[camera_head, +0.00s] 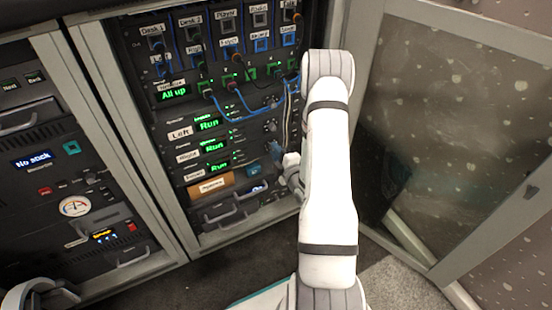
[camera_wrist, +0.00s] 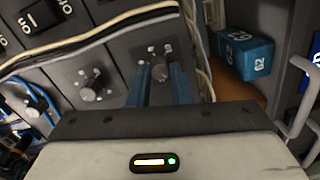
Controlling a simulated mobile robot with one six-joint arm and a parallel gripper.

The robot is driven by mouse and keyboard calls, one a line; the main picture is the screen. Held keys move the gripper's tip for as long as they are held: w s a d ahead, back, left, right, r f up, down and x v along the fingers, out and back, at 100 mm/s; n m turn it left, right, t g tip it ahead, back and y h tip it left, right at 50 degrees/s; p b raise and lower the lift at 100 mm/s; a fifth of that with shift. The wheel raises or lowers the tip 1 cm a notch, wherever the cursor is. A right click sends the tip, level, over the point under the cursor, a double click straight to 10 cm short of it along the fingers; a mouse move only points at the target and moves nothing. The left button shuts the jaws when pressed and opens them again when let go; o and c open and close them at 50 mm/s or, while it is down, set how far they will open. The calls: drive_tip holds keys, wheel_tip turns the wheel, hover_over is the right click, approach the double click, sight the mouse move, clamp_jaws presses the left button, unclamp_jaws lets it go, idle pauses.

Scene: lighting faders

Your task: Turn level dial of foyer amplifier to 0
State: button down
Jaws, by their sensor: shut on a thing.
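The foyer amplifier is the lowest of three amplifier rows in the rack; its display (camera_head: 219,168) reads "Run" in green. In the wrist view, its grey level dial (camera_wrist: 160,71) stands between the two blue fingers of my gripper (camera_wrist: 160,80), which is shut on it. White marks show on the panel just beyond the dial, but its setting is not readable. In the head view my gripper (camera_head: 277,152) is at the right end of the foyer row. My arm and fingers hide the dial there.
Another dial (camera_wrist: 91,94) sits on the neighbouring panel. Pale cables (camera_wrist: 100,30) run close past the fingers. A blue box marked G2 (camera_wrist: 243,54) is to the right in the wrist view. An open cabinet door (camera_head: 450,110) stands right of my arm.

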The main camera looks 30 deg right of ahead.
drive_tip(key=shift+a+f+n+b, duration=0.1)
drive_tip(key=shift+f+n+b, duration=0.05)
drive_tip(key=shift+n+b, duration=1)
drive_tip(key=c, duration=1.3)
unclamp_jaws()
drive_tip(key=s, duration=0.2)
drive_tip(key=s+p, duration=0.1)
drive_tip(key=s, duration=0.4)
drive_tip(key=shift+s+r, duration=0.3)
drive_tip(key=shift+s, duration=0.1)
